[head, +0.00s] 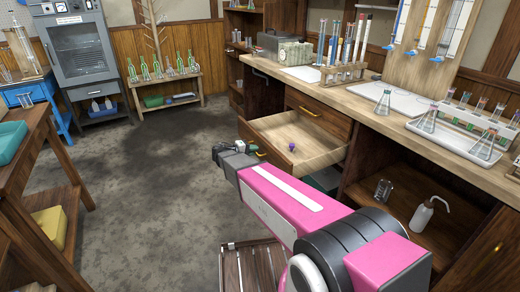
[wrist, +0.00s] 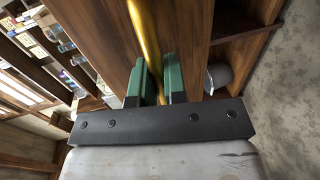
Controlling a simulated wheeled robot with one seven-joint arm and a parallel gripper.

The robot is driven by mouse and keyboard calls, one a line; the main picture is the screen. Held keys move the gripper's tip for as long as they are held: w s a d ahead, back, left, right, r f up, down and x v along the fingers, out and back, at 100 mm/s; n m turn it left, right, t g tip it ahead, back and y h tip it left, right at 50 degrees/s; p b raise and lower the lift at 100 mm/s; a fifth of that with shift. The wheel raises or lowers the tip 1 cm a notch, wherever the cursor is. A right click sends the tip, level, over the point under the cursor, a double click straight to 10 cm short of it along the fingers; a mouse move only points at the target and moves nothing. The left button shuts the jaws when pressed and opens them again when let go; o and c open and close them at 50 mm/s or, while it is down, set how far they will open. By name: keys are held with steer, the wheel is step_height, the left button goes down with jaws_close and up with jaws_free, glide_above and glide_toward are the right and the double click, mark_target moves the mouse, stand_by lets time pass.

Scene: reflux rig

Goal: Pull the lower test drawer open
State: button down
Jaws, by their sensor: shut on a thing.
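The lower test drawer (head: 275,128) stands pulled well out from the bench in the head view, below a shut upper drawer (head: 325,122). A small purple thing (head: 291,147) shows in it. In the wrist view, a brass handle bar (wrist: 146,35) runs between the green fingers of my gripper (wrist: 160,82) against a brown wooden front (wrist: 100,35). My gripper is shut on this handle. In the head view, my gripper is at the drawer's front edge, and my pink arm hides part of the front.
A bench top (head: 345,97) with glassware and tube racks runs above the drawers. An open shelf at right holds a beaker (head: 383,190) and a white wash bottle (head: 422,215). A slatted wooden stool (head: 252,268) is in front. The floor (head: 150,185) at left is clear.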

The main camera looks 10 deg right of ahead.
steer(key=shift+s+a, duration=0.1)
steer(key=shift+a, duration=0.2)
steer(key=c, duration=1.2)
jaws_free()
steer(key=v, duration=1)
steer(key=shift+a, duration=0.35)
steer(key=shift+s, duration=0.1)
